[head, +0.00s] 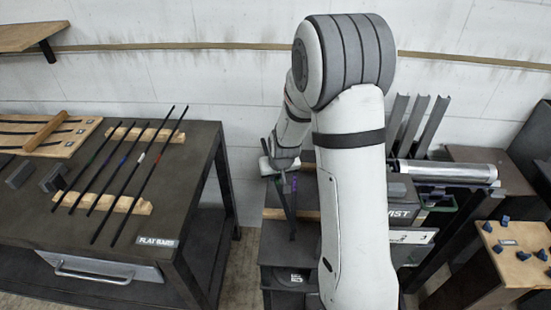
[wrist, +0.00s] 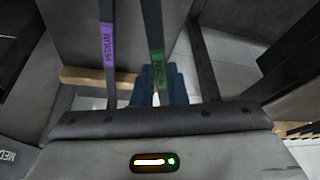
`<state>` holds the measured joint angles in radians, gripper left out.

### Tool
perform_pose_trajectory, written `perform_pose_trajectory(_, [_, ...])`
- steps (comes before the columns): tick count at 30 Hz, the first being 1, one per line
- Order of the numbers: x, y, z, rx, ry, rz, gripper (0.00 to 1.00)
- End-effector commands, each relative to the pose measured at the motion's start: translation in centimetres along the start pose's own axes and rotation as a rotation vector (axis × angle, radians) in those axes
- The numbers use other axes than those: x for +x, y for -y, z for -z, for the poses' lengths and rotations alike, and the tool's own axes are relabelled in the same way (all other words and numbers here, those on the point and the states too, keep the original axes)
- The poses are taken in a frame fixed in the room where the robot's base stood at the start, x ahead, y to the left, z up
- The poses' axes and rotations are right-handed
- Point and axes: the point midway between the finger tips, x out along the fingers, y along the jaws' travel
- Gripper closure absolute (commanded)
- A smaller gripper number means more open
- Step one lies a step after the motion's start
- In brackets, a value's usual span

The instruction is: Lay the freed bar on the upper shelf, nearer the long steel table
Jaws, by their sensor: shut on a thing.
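My gripper (wrist: 160,88), with blue fingers in the wrist view, is shut on a dark flat bar with a green label (wrist: 158,72). In the head view, the held bar (head: 284,205) slants down in front of the dark shelf unit (head: 275,249) beside my arm. A second bar, with a purple MEDIUM label (wrist: 107,45), is left of the held one in the wrist view. It is apart from my fingers and crosses a wooden strip (wrist: 80,76). I cannot tell whether the held bar touches the unit. My arm hides much of the unit.
A dark table (head: 200,140) marked FLAT BARS stands at left, with several bars across wooden rests and a drawer. A floor gap separates it from the unit. Right of my arm are upright grey channels (head: 415,120), a steel roll (head: 445,172) and a peg board (head: 518,250).

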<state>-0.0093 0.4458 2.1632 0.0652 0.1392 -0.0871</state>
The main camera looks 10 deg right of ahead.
Motion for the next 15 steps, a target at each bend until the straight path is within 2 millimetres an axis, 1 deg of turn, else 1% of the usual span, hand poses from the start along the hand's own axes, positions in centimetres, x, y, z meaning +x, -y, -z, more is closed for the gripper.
perform_pose_trajectory(8, [0.0, -0.9, 0.2, 0.029, -0.003, -0.008, 1.0])
perform_pose_trajectory(12, [-0.1, -0.7, 0.8, 0.093, 0.002, -0.022, 1.0])
perform_pose_trajectory(15, [-0.7, -0.7, 1.4, 0.159, 0.006, -0.048, 1.0])
